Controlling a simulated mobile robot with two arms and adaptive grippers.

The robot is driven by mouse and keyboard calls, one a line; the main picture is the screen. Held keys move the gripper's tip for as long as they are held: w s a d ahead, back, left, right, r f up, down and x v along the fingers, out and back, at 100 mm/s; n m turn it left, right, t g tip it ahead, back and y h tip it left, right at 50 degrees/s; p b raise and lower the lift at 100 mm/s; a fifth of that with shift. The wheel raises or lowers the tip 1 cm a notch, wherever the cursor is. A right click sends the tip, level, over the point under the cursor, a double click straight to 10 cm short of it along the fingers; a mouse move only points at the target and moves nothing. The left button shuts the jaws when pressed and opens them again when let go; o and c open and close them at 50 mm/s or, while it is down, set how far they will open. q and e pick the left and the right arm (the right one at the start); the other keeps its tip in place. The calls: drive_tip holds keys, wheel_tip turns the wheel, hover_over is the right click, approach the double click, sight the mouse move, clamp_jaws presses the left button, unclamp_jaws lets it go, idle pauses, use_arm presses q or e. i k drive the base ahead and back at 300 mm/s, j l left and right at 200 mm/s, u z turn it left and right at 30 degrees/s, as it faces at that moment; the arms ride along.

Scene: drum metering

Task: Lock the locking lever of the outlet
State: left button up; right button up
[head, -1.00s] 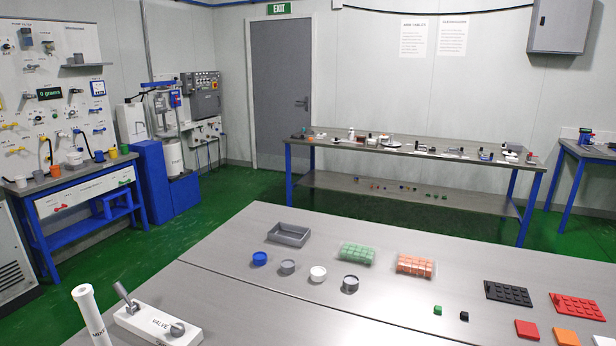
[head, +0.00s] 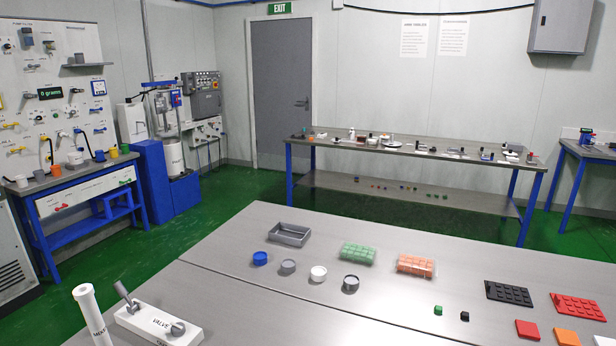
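No gripper of mine shows in the head view. A white block marked VALVE (head: 158,322) stands at the front left of the near table, with a grey lever (head: 126,295) tilted up to the left and a grey round knob (head: 178,328) on it. I cannot tell whether it belongs to the outlet. At the far left, a wall panel (head: 50,48) carries several small valves and levers and a display reading 0 grams (head: 50,93). The outlet's locking lever is too small to tell apart there.
The near grey table (head: 235,240) holds a grey tray (head: 289,234), several round cups, green blocks (head: 358,254), orange blocks (head: 415,265) and studded plates. A white tube (head: 92,312) stands at front left. A blue-legged bench (head: 62,187) stands below the panel. Green floor (head: 215,190) lies clear between.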

sight(119, 287)
drive_tip(key=j+z, duration=0.1)
drive_tip(key=j, duration=2.15)
drive_tip(key=k+j+z, duration=0.15)
drive_tip(key=j, duration=0.95)
drive_tip(key=i, duration=0.05)
